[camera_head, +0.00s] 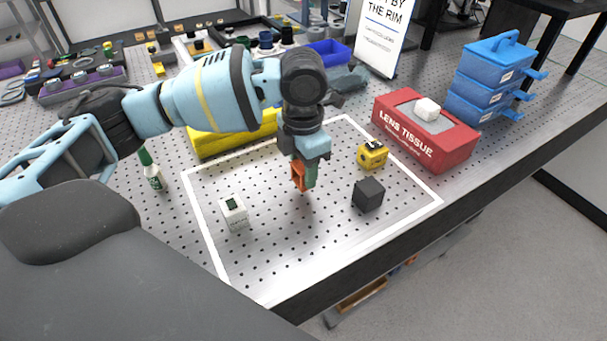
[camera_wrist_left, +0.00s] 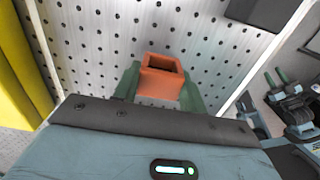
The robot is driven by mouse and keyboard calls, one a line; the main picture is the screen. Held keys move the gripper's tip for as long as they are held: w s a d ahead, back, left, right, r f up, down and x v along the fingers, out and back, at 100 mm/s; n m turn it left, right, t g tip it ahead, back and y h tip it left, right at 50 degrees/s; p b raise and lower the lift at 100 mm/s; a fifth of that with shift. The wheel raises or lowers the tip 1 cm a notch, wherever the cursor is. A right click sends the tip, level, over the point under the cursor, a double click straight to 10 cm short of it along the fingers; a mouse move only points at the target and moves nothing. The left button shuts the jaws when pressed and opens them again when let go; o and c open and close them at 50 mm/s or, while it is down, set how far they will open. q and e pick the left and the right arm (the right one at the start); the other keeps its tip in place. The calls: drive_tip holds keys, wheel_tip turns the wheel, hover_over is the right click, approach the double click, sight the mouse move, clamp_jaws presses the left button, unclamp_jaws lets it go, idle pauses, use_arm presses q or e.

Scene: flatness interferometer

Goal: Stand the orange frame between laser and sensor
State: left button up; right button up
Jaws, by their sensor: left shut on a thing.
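My left gripper (camera_head: 303,172) is shut on the orange frame (camera_head: 298,175), a small open rectangular piece. The frame also shows between its green fingers in the left wrist view (camera_wrist_left: 160,78). It hangs over the perforated board; whether it touches is hard to tell. A white cube with a dark green mark (camera_head: 234,212) stands left of it, a black cube (camera_head: 368,194) to the right and a yellow cube with a dark opening (camera_head: 372,155) farther back right. I cannot tell which of these are the laser and sensor. My right gripper is not seen.
White lines (camera_head: 206,240) outline the work area. A red lens tissue box (camera_head: 425,132) and blue stacked cases (camera_head: 486,80) stand at right. The board's front is clear.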

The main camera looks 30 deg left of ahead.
use_arm(q)
drive_tip(key=shift+f, duration=1.25)
drive_tip(key=shift+f, duration=0.1)
drive_tip(key=o, duration=1)
wheel_tip(320, 180, up, 12)
drive_tip(key=shift+r+p, duration=0.1)
drive_tip(key=shift+p, duration=0.25)
